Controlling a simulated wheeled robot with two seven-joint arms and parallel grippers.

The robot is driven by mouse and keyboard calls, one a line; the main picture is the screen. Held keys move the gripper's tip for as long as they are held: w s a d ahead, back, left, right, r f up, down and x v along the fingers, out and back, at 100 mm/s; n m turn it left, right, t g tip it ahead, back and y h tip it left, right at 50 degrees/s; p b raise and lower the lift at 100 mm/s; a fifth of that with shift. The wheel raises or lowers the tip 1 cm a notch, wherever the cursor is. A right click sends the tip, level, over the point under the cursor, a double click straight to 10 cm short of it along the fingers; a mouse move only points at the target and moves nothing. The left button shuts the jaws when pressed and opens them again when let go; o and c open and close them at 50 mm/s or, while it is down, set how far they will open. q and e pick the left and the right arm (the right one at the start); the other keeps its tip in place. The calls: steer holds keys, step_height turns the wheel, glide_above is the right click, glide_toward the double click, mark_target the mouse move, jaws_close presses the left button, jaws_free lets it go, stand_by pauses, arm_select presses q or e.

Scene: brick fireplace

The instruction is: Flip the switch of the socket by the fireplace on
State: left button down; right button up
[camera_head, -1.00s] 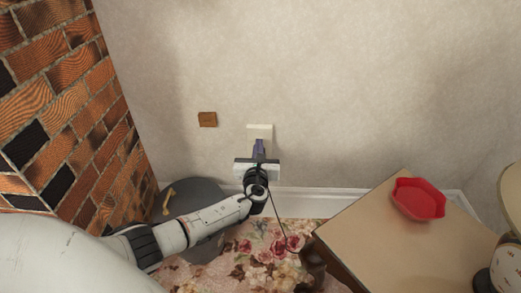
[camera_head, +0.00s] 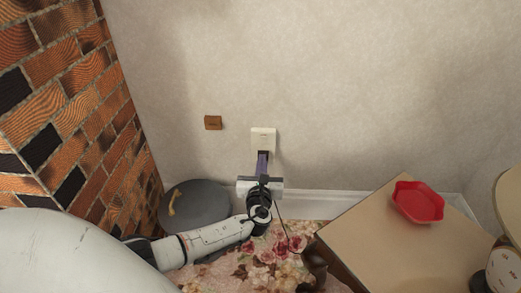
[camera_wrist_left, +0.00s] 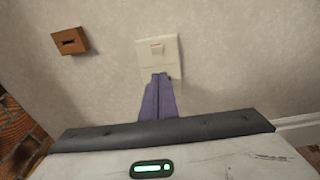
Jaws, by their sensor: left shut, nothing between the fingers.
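The white socket (camera_head: 263,138) is fixed to the wall right of the brick fireplace. In the left wrist view the shut fingertips (camera_wrist_left: 159,76) overlap the lower part of the socket, below the switch. I cannot tell whether they touch it. My right gripper is not in view.
A small brown box (camera_head: 213,122) is on the wall left of the socket. A grey round container (camera_head: 195,203) stands by the brick fireplace (camera_head: 62,110). A table (camera_head: 375,240) with a red tray (camera_head: 418,202) is at the right. A dark cord hangs below the socket.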

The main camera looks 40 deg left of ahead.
arm_select(q)
steer(key=s+d+f+p, duration=0.1)
steer(key=s+d, duration=0.3)
steer(key=s, duration=0.3)
steer(key=shift+d+p, duration=0.35)
steer(key=shift+p, duration=0.05)
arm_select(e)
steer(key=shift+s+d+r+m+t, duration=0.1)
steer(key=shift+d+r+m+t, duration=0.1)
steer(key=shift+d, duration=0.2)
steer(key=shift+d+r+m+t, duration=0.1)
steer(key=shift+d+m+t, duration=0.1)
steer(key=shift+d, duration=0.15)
